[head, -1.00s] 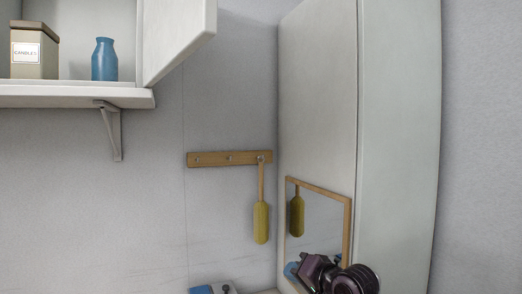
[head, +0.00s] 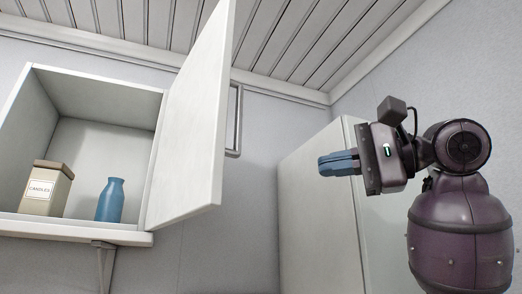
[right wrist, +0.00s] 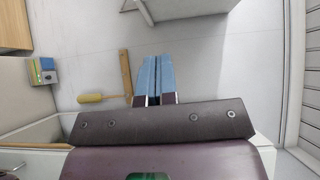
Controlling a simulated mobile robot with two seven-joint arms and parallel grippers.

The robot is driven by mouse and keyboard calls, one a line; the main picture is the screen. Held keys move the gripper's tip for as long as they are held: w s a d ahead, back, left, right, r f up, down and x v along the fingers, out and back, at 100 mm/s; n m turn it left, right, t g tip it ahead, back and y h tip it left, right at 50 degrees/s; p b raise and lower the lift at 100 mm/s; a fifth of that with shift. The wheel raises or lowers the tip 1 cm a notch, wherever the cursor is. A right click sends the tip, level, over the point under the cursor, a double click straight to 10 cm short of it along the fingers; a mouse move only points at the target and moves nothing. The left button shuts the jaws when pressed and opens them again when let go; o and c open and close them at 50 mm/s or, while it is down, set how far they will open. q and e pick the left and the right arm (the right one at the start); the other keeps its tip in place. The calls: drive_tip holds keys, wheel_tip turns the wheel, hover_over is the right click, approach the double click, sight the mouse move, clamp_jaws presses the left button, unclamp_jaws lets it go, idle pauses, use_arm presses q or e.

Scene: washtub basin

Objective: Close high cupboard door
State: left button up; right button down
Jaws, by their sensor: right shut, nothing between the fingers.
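The high cupboard (head: 90,95) is on the wall at the left of the head view. Its white door (head: 190,125) is hinged on the right side and stands open, swung out toward me. A grey bar handle (head: 236,120) shows on the door's outer face. My right gripper (head: 322,165) is raised to the right of the door, apart from it, with blue fingers pointing left. It is shut and empty; the blue fingers also show together in the right wrist view (right wrist: 157,60). My left gripper is not in view.
Inside the cupboard stand a candle box (head: 45,188) and a blue bottle (head: 110,200). A tall white cabinet (head: 315,205) stands behind my right arm. A wooden hook rail (right wrist: 126,75) with a yellow brush (right wrist: 95,98) hangs on the wall. Clear space lies between door and gripper.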

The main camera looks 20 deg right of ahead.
drive_tip(key=s+r, duration=0.3)
drive_tip(key=s, duration=0.2)
use_arm(q)
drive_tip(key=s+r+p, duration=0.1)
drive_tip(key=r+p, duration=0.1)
drive_tip(key=p, duration=0.1)
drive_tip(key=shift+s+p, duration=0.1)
drive_tip(key=shift+p, duration=0.2)
use_arm(e)
drive_tip(key=w+a, duration=0.6)
drive_tip(key=a, duration=0.5)
drive_tip(key=shift+w+f+g, duration=0.15)
drive_tip(key=shift+f+g, duration=0.05)
drive_tip(key=shift+g, duration=0.1)
drive_tip(key=shift+a, duration=0.1)
